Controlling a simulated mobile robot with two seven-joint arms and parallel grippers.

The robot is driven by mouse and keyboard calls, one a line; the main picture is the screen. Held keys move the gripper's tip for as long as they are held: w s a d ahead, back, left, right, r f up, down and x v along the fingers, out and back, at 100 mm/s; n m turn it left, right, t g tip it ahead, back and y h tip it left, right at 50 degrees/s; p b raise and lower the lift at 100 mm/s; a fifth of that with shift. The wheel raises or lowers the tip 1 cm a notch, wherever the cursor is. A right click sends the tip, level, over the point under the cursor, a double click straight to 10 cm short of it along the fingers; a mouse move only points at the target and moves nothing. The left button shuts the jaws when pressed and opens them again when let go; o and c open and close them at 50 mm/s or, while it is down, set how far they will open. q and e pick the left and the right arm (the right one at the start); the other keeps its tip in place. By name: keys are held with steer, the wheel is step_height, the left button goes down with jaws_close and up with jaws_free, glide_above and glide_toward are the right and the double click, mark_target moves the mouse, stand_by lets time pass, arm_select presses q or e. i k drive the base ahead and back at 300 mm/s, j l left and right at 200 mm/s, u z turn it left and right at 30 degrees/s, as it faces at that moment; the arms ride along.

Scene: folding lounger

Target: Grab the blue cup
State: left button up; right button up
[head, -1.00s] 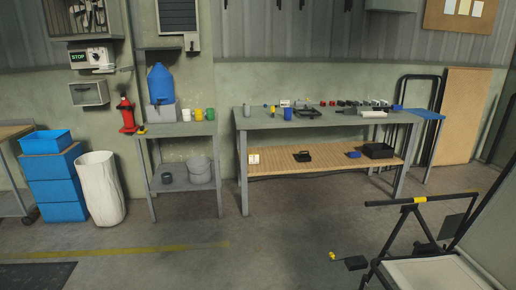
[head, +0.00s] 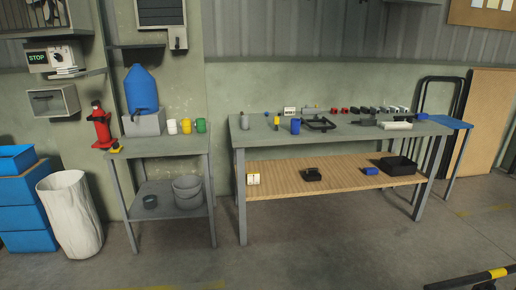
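A small blue cup (head: 295,126) stands upright on the top of the long grey workbench (head: 265,139), left of its middle. A small yellow-and-dark item stands just left of it, and a black tray-like frame lies to its right. On the smaller table to the left stand a white cup (head: 172,127), a yellow cup (head: 186,126) and a green cup (head: 201,126). Neither of my grippers shows in the head view.
A blue water jug (head: 141,88) sits on a grey block on the small table (head: 160,146). A white bin (head: 70,216) and blue boxes (head: 22,205) stand at the left. A black-and-yellow bar (head: 475,279) shows at lower right. The floor before the workbench is clear.

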mark_target(295, 124)
steer(key=i, duration=2.6)
